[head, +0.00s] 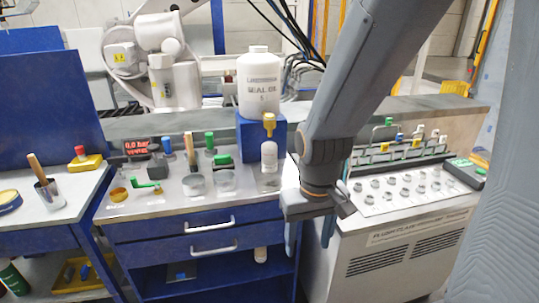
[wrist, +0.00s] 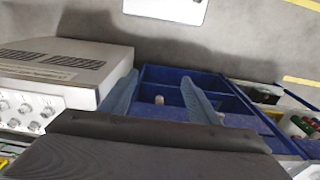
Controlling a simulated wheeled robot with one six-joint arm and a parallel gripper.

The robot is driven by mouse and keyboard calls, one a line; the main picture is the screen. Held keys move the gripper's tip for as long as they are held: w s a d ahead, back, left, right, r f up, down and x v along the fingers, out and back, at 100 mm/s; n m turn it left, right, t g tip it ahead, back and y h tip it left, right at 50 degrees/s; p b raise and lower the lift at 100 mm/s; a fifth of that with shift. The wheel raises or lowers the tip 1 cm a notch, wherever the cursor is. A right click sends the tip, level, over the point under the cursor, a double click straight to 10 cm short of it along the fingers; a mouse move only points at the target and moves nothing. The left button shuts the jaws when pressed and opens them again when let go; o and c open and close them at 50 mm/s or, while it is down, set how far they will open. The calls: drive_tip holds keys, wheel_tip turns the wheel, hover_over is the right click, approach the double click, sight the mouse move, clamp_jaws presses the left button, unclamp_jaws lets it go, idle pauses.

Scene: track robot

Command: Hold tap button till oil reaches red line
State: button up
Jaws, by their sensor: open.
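A large white bottle marked as seal oil (head: 259,88) stands on a blue block (head: 246,140) at the back of the bench. In front of the block is a smaller white bottle (head: 269,158) with a yellow top (head: 269,122); I cannot tell whether this is the tap button. A clear vessel seems to stand below it, but no red line or oil level can be made out. My gripper (head: 309,232) points down, open and empty, to the right of and below these, in front of the cabinets. Its blue-grey fingers are apart in the wrist view (wrist: 160,84).
The bench top (head: 150,203) holds glass dishes, coloured-capped items and a red display (head: 136,146). Blue drawers (head: 210,222) with white handles are below it. A white machine (head: 412,245) with several round fittings stands to the right, close to my arm.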

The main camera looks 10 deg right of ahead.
clamp_jaws()
idle(1.5)
